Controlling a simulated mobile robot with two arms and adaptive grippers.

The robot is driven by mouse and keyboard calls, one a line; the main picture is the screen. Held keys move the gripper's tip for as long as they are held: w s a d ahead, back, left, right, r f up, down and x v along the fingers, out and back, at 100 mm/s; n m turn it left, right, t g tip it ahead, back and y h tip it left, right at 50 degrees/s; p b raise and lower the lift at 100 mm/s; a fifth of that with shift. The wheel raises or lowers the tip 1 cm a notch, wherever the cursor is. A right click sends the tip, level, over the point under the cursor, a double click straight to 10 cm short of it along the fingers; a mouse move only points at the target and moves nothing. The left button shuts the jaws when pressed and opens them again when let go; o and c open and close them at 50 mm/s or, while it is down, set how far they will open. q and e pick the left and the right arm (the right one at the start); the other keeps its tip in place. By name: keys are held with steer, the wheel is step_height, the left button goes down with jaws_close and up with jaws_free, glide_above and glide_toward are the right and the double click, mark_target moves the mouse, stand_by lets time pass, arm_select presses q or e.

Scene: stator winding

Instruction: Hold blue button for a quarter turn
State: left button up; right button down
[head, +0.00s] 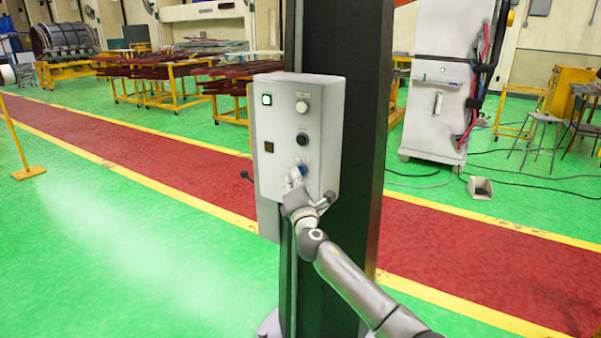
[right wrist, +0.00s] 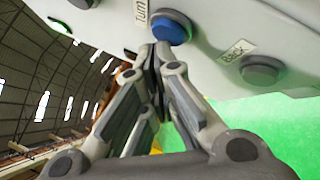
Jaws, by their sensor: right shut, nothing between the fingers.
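A light grey control box (head: 275,125) is mounted on a dark upright column. Its blue button (head: 305,168) sits low on the front face, and it also shows in the right wrist view (right wrist: 171,26) next to a label reading "Turn". My right gripper (head: 297,176) is shut and empty, with its tips at the blue button. In the right wrist view the closed fingertips (right wrist: 157,50) overlap the button's lower edge; I cannot tell whether they press it. My left gripper is not in view.
Above the blue button are a black button (head: 303,139) and a white knob (head: 302,106). A green lamp (head: 266,100) is lit at the upper left. In the wrist view a dark button (right wrist: 262,70) stands by the "Back" label. A white cabinet (head: 440,85) stands behind, right.

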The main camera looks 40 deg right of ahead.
steer(key=shift+w+d, duration=0.15)
steer(key=shift+d, duration=0.25)
stand_by(1.7)
steer(key=shift+a, duration=0.1)
stand_by(5.0)
steer(key=shift+s+a, duration=0.35)
steer(key=shift+a, duration=0.3)
